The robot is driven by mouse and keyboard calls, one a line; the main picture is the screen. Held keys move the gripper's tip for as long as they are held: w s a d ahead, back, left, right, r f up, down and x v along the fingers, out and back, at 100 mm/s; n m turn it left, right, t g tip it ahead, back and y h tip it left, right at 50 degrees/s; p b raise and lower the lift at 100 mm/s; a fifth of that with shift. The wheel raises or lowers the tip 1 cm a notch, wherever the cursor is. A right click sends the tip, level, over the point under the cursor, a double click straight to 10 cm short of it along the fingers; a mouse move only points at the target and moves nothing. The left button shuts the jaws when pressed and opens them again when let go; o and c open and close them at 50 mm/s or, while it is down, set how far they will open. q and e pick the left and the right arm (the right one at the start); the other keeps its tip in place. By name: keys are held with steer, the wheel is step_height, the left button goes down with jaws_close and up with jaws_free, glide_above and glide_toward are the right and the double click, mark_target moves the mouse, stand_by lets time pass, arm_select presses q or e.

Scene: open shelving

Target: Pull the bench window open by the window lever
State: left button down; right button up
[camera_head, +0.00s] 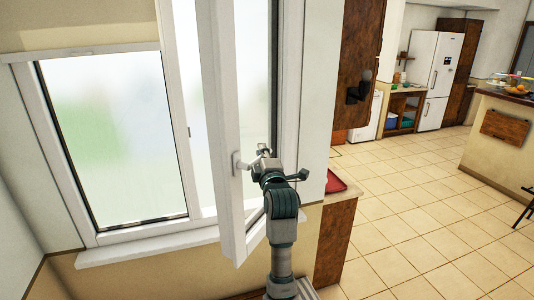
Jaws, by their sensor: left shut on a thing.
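The white window lever (237,164) is on the edge of the bench window's white sash (222,110), in the middle of the head view. The sash stands swung out at an angle from the window frame, so the window is partly open. My left gripper (262,153) is shut on the lever, at the sash's right side. The fingers and my wrist hide part of the lever and the exact contact. My right gripper is not in view.
A fixed frosted pane (115,135) and a white sill (150,248) are at left. A red tray (335,182) lies right of my arm, on a wooden-sided bench (334,240). Open tiled floor (410,230) stretches right, towards a counter (500,145) and a white fridge (437,75).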

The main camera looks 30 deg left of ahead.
arm_select(q)
steer(key=c, duration=1.1)
jaws_free()
steer(key=shift+s, duration=0.15)
steer(key=v, duration=1.2)
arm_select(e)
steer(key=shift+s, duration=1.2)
